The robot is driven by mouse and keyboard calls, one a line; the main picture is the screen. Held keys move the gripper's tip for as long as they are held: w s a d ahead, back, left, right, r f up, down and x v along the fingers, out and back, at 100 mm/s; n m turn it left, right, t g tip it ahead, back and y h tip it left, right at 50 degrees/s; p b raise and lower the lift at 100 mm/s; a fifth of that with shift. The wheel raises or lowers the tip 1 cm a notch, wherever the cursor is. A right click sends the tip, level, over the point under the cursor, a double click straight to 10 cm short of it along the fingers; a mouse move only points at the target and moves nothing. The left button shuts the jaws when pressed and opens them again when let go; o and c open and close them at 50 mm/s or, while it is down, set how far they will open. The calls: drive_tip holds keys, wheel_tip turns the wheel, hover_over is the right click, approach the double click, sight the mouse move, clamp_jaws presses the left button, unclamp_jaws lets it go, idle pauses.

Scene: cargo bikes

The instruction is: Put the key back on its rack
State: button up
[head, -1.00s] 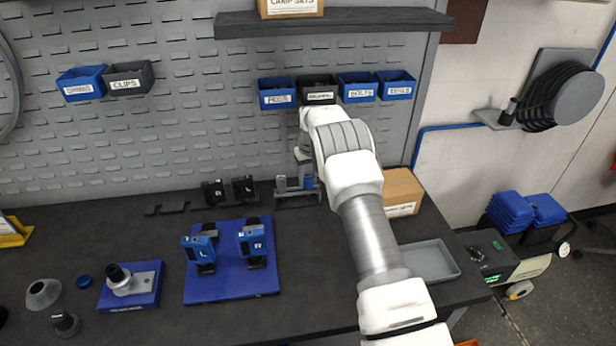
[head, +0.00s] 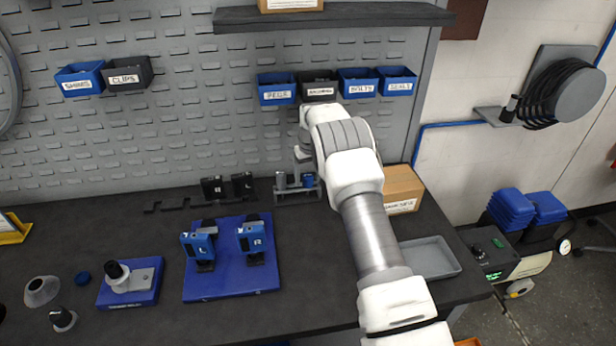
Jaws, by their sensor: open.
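A small grey rack (head: 298,196) stands at the back of the bench, against the pegboard. Small upright pieces with blue parts (head: 308,181) stand in it; I cannot tell which of them is the key. My gripper (head: 303,165) is just above the rack, at the end of my white arm. It is open and I see nothing held in it. The fingertips are small and partly hidden by my wrist, so I cannot tell whether they touch anything.
A blue board (head: 230,284) with two blue-and-black holders marked L and R lies left of the rack. A cardboard box (head: 402,188) and a grey tray (head: 437,262) are at the right. Labelled bins (head: 276,90) hang above.

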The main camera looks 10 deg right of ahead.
drive_tip(key=shift+r+p, duration=0.55)
drive_tip(key=shift+r, duration=0.1)
drive_tip(key=s+r+t+b, duration=0.1)
drive_tip(key=s+r, duration=0.3)
drive_tip(key=r, duration=0.8)
drive_tip(key=s+r+b, duration=0.1)
drive_tip(key=s+r, duration=0.4)
drive_tip(key=r, duration=0.6)
drive_tip(key=s+r+m+t, duration=0.1)
drive_tip(key=s+r, duration=0.7)
drive_tip(key=s, duration=0.3)
drive_tip(key=s+f+m+t, duration=0.1)
drive_tip(key=s+f+t, duration=0.1)
drive_tip(key=s, duration=2.4)
drive_tip(key=shift+s+f, duration=0.35)
drive_tip(key=shift+f, duration=0.05)
